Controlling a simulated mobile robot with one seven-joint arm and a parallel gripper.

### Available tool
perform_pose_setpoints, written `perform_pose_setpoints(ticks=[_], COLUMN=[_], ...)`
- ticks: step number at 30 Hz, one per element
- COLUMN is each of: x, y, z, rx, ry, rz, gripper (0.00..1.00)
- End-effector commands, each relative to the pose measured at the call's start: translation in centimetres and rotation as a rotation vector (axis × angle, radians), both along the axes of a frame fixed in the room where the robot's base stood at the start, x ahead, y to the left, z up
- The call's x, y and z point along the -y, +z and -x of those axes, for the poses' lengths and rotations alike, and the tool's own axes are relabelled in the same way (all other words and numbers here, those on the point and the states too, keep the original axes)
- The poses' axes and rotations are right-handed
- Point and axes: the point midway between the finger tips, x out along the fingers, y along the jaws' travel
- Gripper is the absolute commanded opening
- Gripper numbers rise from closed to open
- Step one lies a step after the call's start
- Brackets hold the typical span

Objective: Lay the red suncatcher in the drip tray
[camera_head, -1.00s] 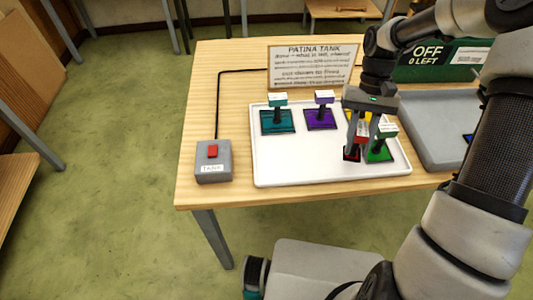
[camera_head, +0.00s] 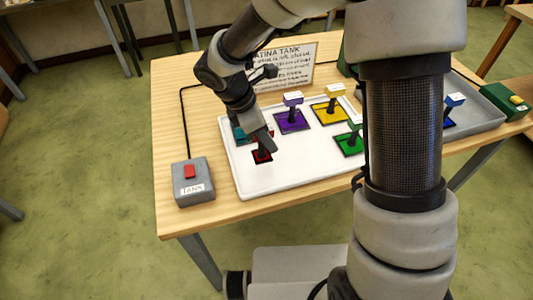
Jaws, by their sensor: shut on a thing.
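The red suncatcher (camera_head: 262,157) is a small dark-red square, over the left front part of a white tray (camera_head: 258,187). My gripper (camera_head: 262,145) is shut on its upper part. I cannot tell whether the square touches the tray floor. On the same tray are a purple suncatcher (camera_head: 291,121), a yellow one (camera_head: 330,112), a green one (camera_head: 348,145) and a teal one (camera_head: 238,133), partly hidden by my gripper. A grey tray (camera_head: 480,115) to the right holds a blue suncatcher (camera_head: 449,122); my arm hides its left part. No label shows which tray is the drip tray.
A grey box with a red button (camera_head: 190,172), labelled TANK, sits at the table's left front. A PATINA TANK sign (camera_head: 295,65) stands at the back. A green box (camera_head: 514,98) is at the far right. Bare wood (camera_head: 185,125) lies left of the white tray.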

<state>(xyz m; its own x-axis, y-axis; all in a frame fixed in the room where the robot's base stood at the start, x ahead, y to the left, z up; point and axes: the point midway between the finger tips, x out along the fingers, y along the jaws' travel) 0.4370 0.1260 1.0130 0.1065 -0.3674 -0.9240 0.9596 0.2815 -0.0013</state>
Motion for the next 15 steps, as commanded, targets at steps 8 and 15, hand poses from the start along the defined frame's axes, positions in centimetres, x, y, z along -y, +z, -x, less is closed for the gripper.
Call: perform_pose_setpoints(ticks=[8, 15], x=[0.1, 0.1], y=[-2.7, -4.9], z=[0.0, 0.0], rx=[-0.002, 0.001], ry=[-0.003, -0.005], rz=[0.001, 0.000], gripper=[0.02, 0.02])
